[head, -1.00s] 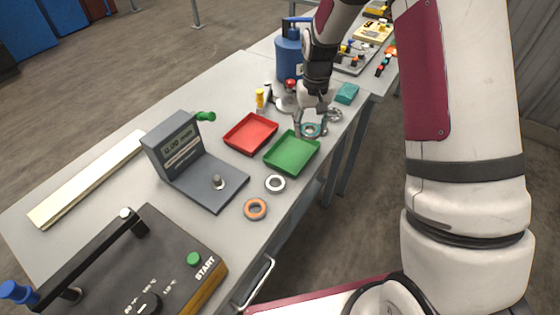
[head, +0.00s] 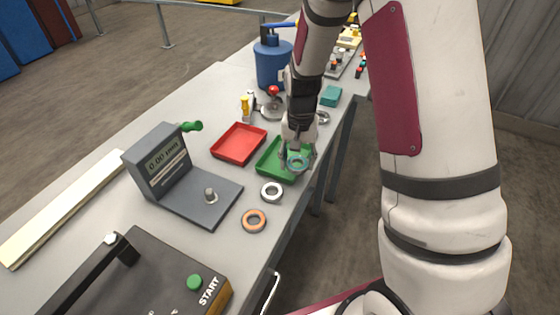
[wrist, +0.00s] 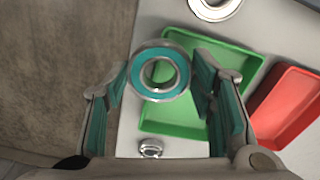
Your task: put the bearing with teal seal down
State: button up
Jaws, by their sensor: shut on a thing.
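The bearing with teal seal (head: 297,162) is in my gripper (head: 297,160), above the near right part of the green tray in the head view. In the wrist view the bearing (wrist: 160,70) shows a teal ring with a metal rim and an open centre. My gripper (wrist: 160,88) is shut on it, with a finger on each side. The bearing overlaps the left edge of the green tray (wrist: 225,58) in that view. The tray (head: 266,158) looks empty where it shows. How high the bearing is above it is hard to tell.
A red tray (head: 238,143) stands beside the green one. A grey-sealed bearing (head: 271,192) and an orange-sealed bearing (head: 254,220) lie on the bench in front. A grey gauge (head: 165,160) with a peg is at left. A blue canister (head: 273,65) stands behind.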

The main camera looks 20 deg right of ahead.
send_over(279, 169)
jog(key=shift+s+d+f, duration=0.1)
jog(key=shift+f, duration=0.15)
jog(key=shift+f+p, duration=0.45)
jog(key=shift+f, duration=1.3)
jog(key=shift+f, duration=0.15)
jog(key=o, duration=0.9)
